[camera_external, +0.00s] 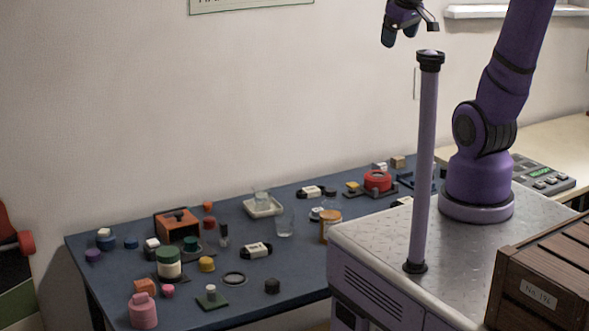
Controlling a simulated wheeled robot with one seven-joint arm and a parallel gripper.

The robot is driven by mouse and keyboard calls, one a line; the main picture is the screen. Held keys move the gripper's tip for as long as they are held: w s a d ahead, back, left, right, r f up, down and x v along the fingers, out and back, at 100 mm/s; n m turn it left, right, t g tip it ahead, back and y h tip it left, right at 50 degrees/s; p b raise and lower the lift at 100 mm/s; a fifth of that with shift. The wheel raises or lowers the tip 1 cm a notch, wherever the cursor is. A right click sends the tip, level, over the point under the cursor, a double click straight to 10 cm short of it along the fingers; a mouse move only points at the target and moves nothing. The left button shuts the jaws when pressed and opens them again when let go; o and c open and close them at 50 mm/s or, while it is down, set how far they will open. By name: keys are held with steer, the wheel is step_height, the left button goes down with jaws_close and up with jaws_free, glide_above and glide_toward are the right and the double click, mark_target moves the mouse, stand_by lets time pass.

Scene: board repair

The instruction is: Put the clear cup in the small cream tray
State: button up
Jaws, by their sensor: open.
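A small cream tray (275,211) sits on the blue table toward the back middle. One clear cup (262,195) appears to stand upright in the tray. Another clear cup (285,226) stands upright on the table just in front and to the right of the tray, apart from it as far as I can tell. My gripper (411,32) is at the top of the view, high above and to the right of both cups. Its fingers are spread and nothing shows between them.
The blue table (205,282) is crowded. An orange-brown jar (329,226) stands right of the nearer cup, and a black item with a white label (257,250) lies in front. My column rises at the right. A wooden crate (545,285) is nearest.

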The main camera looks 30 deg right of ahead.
steer(key=s+d+m+t+y, duration=0.1)
steer(key=s+m, duration=0.1)
steer(key=s, duration=0.7)
steer(key=shift+s+d+r+m, duration=0.25)
steer(key=shift+s+r+m, duration=0.05)
steer(key=shift+r+m, duration=0.1)
